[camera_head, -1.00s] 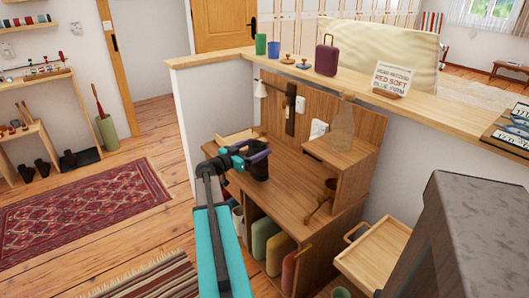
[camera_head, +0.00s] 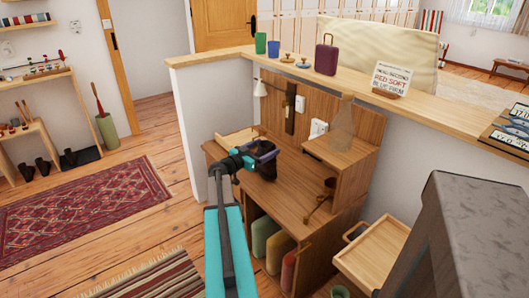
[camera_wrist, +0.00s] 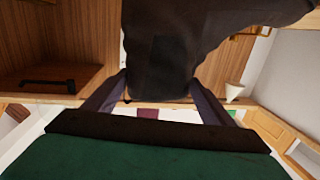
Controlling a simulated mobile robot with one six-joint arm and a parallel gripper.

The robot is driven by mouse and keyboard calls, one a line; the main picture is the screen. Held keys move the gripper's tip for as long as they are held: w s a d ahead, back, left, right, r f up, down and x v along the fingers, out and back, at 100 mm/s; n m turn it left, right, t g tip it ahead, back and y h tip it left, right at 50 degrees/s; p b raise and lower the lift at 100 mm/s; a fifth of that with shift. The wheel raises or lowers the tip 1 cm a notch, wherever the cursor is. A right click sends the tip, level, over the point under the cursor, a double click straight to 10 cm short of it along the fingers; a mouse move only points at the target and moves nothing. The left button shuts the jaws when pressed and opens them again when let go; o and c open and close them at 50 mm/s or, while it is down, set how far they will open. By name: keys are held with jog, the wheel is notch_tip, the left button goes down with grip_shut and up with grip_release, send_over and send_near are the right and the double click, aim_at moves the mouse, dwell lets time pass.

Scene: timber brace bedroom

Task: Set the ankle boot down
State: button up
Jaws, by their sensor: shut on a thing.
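The dark ankle boot (camera_head: 267,171) is in my gripper (camera_head: 262,156), over the wooden desk (camera_head: 285,203) in the head view. Whether its sole touches the desk top cannot be told. In the wrist view the boot (camera_wrist: 160,50) is a large, near-black shape filling the upper middle. My gripper (camera_wrist: 158,82) is shut on it, with a purple-grey finger on each side. The boot hides much of what lies beyond it.
A raised wooden box shelf (camera_head: 340,155) with a clear bottle (camera_head: 342,125) stands at the desk's right. A brass-coloured object (camera_head: 321,201) stands near it. A shallow wooden tray (camera_head: 236,137) lies at the back left. The desk's front middle is clear.

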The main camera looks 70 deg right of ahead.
jog(key=shift+f, duration=0.9)
jog(key=o, duration=2.1)
jog(key=shift+f, duration=0.15)
jog(key=shift+a, duration=0.1)
jog(key=b+v, duration=0.1)
jog(key=v, duration=1.1)
